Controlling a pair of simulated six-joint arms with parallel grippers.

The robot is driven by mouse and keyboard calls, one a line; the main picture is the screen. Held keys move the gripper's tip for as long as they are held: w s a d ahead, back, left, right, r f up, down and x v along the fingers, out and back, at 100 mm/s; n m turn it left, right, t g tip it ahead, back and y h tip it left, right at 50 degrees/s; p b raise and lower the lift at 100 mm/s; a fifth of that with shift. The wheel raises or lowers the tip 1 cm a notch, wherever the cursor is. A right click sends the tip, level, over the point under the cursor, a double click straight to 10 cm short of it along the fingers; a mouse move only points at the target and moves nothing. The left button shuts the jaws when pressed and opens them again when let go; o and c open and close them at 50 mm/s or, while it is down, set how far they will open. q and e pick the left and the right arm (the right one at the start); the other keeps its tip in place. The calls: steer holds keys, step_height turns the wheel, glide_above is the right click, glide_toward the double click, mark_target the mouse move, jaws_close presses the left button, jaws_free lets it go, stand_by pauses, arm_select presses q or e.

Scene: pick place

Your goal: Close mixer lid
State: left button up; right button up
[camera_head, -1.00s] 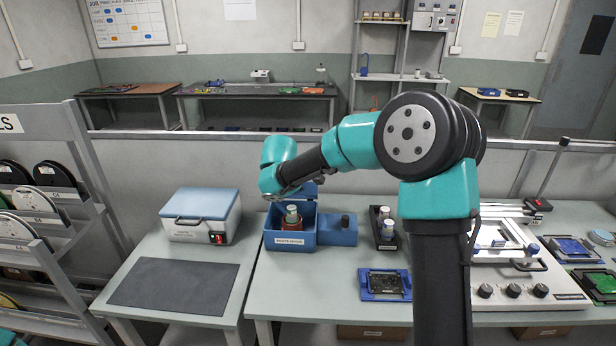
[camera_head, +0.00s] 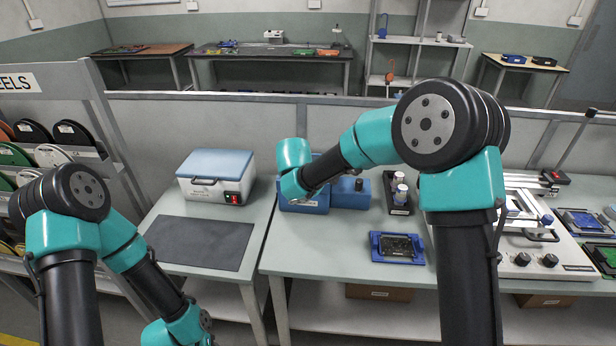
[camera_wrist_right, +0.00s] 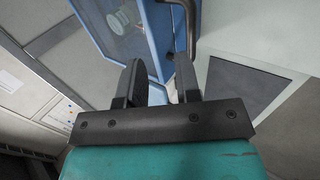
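The blue mixer (camera_head: 305,205) stands at the left end of the main table, with my right wrist in front of it. A bit of blue, which looks like the raised lid (camera_head: 316,157), shows behind the wrist; the lid's angle is mostly hidden. In the right wrist view, a blue-framed clear panel (camera_wrist_right: 122,35), apparently the lid, shows a pale jar (camera_wrist_right: 118,20) through it, with a grey bar handle (camera_wrist_right: 191,28) beside it. My right gripper (camera_wrist_right: 160,85) has its fingers apart, close to the blue edge; contact cannot be told. My left gripper is below the head view.
A white box with a blue top (camera_head: 217,177) stands left of the mixer, behind a dark mat (camera_head: 200,242). A bottle rack (camera_head: 399,193) and a blue-framed board (camera_head: 397,247) lie to the right. Reel shelves (camera_head: 95,110) stand at far left.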

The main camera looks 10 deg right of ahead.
steer(key=shift+o, duration=0.5)
steer(key=shift+r, duration=0.1)
steer(key=v, duration=1.7)
steer(key=shift+s, duration=0.15)
steer(key=shift+a, duration=0.1)
